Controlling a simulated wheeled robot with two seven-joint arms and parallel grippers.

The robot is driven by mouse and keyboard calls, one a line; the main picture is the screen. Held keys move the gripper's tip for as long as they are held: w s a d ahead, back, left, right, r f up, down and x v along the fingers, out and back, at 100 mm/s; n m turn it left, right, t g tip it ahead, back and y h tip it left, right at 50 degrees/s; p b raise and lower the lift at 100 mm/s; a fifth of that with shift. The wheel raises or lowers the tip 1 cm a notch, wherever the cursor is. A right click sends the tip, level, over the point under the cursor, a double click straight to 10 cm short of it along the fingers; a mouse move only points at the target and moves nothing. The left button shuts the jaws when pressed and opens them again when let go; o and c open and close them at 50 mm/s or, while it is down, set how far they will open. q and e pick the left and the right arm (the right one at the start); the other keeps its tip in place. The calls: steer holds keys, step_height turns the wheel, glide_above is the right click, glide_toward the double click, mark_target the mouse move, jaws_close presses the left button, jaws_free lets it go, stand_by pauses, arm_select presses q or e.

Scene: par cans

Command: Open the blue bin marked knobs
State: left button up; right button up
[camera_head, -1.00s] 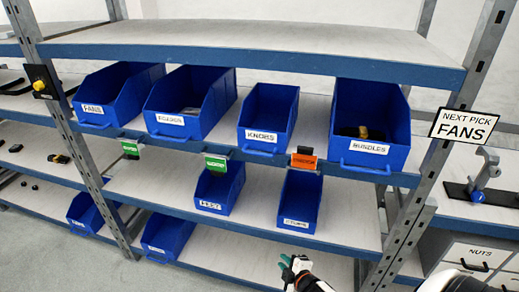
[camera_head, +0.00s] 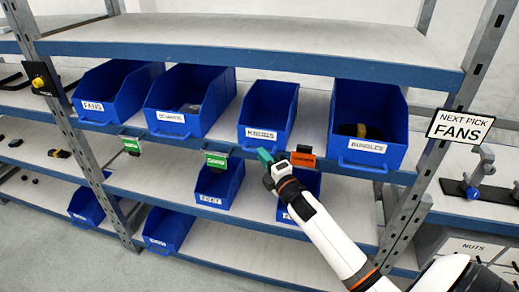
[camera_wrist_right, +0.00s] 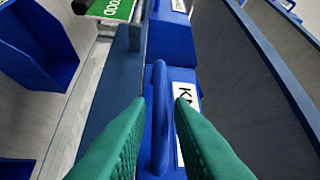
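The blue bin marked KNOBS (camera_head: 264,118) sits on the upper bin shelf between other blue bins, its front at the shelf edge. My right gripper (camera_head: 266,156) is at the lower front of this bin, below its label. In the right wrist view, the two green fingers of the right gripper (camera_wrist_right: 160,104) are apart. The bin's blue handle (camera_wrist_right: 160,115) lies between them, with gaps visible on both sides. Part of the KNOBS label shows behind the right finger. The handle is mostly hidden by the gripper in the head view. My left gripper is not in view.
A FANS bin (camera_head: 112,92), a second bin (camera_head: 185,102) and a BUNDLES bin (camera_head: 366,122) share the shelf. Green tags (camera_head: 217,159) and an orange tag (camera_head: 304,158) hang at its edge, the orange one close beside my right gripper. Rack posts (camera_head: 408,222) stand at the sides.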

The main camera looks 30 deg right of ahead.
steer(key=shift+w+d+r, duration=0.1)
steer(key=shift+w+r, duration=0.05)
steer(key=shift+w, duration=1.3)
steer(key=shift+c, duration=0.3)
jaws_close()
steer(key=s+a+p, duration=0.2)
steer(key=s+a, duration=0.6)
steer(key=a, duration=0.2)
steer(key=shift+s, duration=0.3)
steer(key=shift+o, duration=0.3)
jaws_free()
